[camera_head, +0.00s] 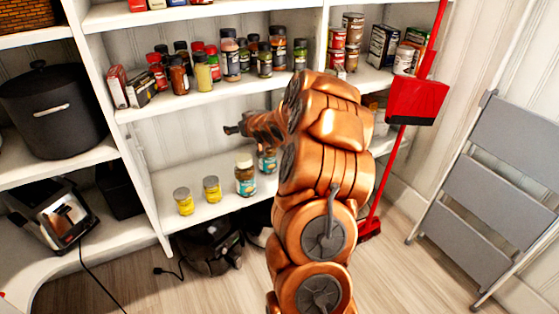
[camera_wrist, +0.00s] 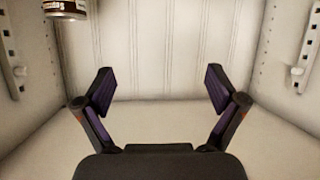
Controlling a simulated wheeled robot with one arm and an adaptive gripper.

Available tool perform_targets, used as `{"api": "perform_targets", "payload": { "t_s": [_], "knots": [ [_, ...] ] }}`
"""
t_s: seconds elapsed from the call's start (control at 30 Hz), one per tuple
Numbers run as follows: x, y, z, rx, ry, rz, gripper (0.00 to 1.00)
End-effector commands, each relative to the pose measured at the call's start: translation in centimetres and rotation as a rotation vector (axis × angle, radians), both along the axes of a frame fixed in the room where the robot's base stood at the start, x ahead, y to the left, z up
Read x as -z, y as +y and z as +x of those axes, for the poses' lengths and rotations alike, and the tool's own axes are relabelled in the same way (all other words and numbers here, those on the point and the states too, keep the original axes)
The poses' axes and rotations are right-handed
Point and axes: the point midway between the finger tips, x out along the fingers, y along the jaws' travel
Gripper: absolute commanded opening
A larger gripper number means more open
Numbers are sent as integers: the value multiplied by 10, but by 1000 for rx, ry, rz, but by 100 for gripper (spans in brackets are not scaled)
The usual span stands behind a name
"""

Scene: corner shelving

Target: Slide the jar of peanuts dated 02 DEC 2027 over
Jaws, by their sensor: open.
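Two jars with teal labels stand on the lower shelf in the head view. One jar (camera_head: 245,178) is in full view; the other jar (camera_head: 267,160) is partly hidden by my arm. Their labels and dates are too small to read, so I cannot tell which is dated 02 DEC 2027. My gripper (camera_head: 234,130) is above and behind these jars in the picture, between the shelves, and touches none. In the wrist view my gripper (camera_wrist: 160,88) is open, with nothing between its fingers.
Two small yellow-labelled jars (camera_head: 212,190) (camera_head: 183,203) stand left on the lower shelf (camera_head: 215,217). The shelf above holds several spice jars (camera_head: 230,60). A dark-labelled container (camera_wrist: 65,9) is cut off at the wrist view's top left. A red broom and dustpan (camera_head: 417,100) stand right.

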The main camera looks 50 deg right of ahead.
Motion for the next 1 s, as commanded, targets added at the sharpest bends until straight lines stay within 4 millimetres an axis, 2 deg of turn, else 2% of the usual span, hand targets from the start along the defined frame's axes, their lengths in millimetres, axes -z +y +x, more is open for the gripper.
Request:
{"api": "perform_targets", "payload": {
  "t_s": [0.03,0.2,0.4,0.5,0.7,1.0],
  "knots": [
    [26,-19,-1,3,-36,0,95],
    [70,-68,-8,-15,-177,-9,95],
    [116,-111,-33,-45,-317,-16,95],
    [134,-122,-46,-61,-361,-13,95],
    [148,-131,-60,-79,-411,-13,95],
    [147,-132,-61,-82,-416,-13,95]
  ]
}}
